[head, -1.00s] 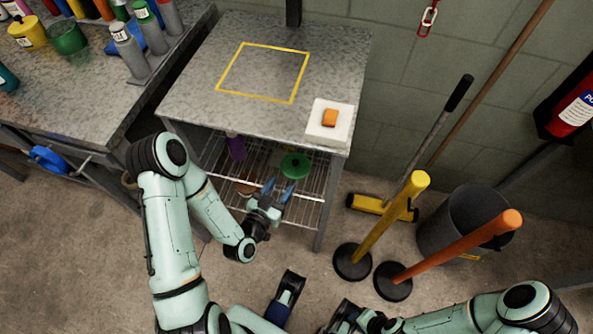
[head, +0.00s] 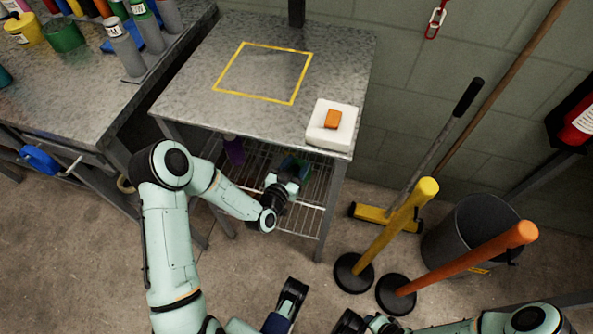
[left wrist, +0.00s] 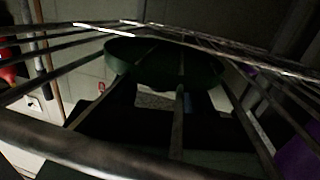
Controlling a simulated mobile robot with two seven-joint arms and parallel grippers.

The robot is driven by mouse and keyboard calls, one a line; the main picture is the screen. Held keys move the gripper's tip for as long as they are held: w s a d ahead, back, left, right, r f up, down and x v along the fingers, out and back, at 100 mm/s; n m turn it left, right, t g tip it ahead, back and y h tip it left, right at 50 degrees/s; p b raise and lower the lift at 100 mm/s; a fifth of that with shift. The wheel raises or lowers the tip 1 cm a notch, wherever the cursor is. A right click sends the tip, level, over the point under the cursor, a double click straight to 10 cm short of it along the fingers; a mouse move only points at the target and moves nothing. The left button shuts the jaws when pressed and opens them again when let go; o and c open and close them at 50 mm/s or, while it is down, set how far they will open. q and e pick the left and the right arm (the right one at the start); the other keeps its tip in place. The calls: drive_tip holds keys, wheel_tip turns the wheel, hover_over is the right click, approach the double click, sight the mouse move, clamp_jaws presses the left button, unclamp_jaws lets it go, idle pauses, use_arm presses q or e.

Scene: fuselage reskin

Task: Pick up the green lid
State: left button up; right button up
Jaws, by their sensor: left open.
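The green lid lies on the wire shelf (head: 262,203) under the metal table. In the head view my left gripper (head: 294,168) covers most of it. In the left wrist view the lid (left wrist: 160,62) is a dark green disc close in front, partly crossed by the shelf wires. My left gripper is open and reaches in at the lid under the tabletop. Whether its fingers touch the lid cannot be told. My right gripper (head: 350,322) is only partly seen at the bottom edge, away from the table.
A purple bottle (head: 234,150) stands on the shelf left of the lid. Above, the tabletop (head: 195,85) has a yellow square outline and a white block (head: 331,138) with an orange piece. Yellow (head: 390,235) and orange (head: 470,258) posts stand at the right.

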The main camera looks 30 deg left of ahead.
use_arm(q)
drive_tip(key=shift+w, duration=0.75)
clamp_jaws()
